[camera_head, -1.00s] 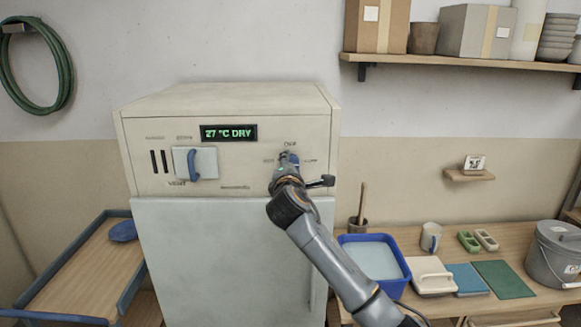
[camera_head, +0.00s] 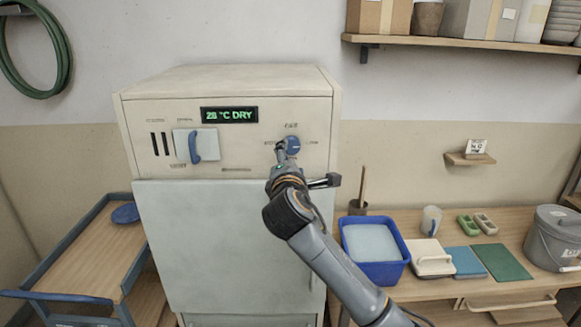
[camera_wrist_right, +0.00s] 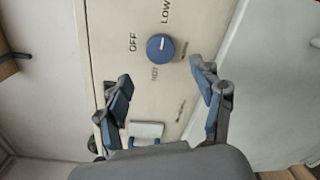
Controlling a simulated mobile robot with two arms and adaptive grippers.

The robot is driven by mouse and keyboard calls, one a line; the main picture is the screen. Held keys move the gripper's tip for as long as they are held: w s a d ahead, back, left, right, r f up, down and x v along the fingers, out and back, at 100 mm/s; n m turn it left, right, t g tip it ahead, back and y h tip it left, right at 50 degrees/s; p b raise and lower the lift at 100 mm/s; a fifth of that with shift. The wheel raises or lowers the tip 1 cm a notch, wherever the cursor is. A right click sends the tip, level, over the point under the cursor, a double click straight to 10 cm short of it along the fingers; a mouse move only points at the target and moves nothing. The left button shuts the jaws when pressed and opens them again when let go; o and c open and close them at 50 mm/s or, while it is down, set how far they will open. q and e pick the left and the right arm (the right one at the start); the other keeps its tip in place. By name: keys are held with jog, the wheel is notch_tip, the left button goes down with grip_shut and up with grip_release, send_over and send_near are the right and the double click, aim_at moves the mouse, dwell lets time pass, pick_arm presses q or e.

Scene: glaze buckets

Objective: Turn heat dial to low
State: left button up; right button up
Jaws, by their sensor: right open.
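The blue round heat dial (camera_head: 292,145) is on the upper right of the cream kiln front (camera_head: 235,180). In the right wrist view the dial (camera_wrist_right: 160,48) shows whole, with labels OFF and LOW near it. Its white mark appears to point toward LOW. My right gripper (camera_head: 281,152) is at the lower left of the dial in the head view and overlaps its edge. In the wrist view my right gripper (camera_wrist_right: 163,88) is open and empty, its fingers apart, with the dial beyond the tips. My left gripper is not in view.
The display (camera_head: 229,115) reads 28 °C DRY. A vent lever (camera_head: 195,146) is left of the dial. A blue-rimmed cart (camera_head: 85,255) stands left. A blue basin (camera_head: 375,250) and a grey bucket (camera_head: 556,240) are on the right table.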

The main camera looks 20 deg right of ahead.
jog(key=v, duration=0.3)
jog(key=shift+s+a, duration=0.15)
jog(key=shift+s, duration=0.25)
